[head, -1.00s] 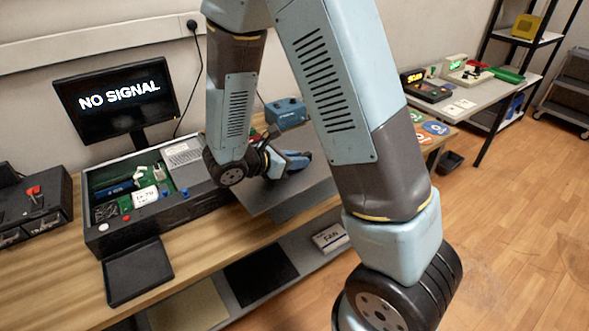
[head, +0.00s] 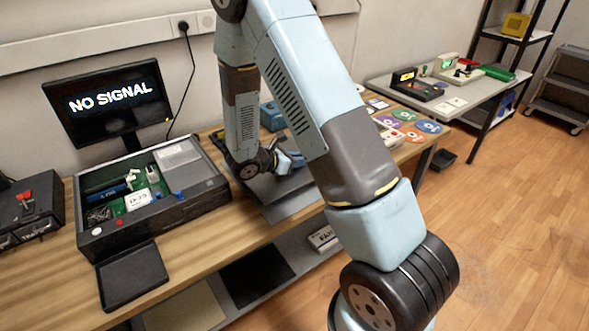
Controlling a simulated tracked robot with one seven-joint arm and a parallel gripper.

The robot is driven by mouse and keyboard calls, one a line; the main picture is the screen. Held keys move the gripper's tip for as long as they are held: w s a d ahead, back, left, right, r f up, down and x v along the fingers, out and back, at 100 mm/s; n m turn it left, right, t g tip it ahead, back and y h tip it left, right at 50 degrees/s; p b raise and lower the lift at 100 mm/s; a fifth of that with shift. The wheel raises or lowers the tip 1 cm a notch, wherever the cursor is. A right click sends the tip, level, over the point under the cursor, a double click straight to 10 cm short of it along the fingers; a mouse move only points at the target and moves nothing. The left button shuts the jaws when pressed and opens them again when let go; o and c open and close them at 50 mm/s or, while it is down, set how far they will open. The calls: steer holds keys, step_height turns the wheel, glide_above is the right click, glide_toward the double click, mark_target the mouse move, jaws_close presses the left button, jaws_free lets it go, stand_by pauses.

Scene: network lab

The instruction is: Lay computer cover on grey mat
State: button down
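The open computer case (head: 205,195) stands on the wooden bench at left, its green board and parts uncovered. The computer cover (head: 262,189), a flat dark grey panel, is under my gripper (head: 291,161), right of the case. My gripper appears shut on the cover's far part; its fingertips are too small and partly hidden to see clearly. A grey surface (head: 296,207), seemingly the grey mat, shows along the cover's near side on the bench. I cannot tell whether the cover touches it. My arm hides the right part of both.
A black tray (head: 132,276) lies in front of the case. A monitor (head: 112,100) reading NO SIGNAL stands behind it. Coloured discs (head: 410,136) lie at the bench's right end. A blue box (head: 272,115) stands behind my gripper. A FAN box (head: 322,238) is on the lower shelf.

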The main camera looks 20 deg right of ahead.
steer(key=shift+w+d+f, duration=0.3)
steer(key=shift+w+f, duration=0.1)
steer(key=shift+f, duration=1.7)
steer(key=c, duration=1)
jaws_free()
steer(key=shift+o, duration=0.2)
steer(key=shift+a, duration=0.1)
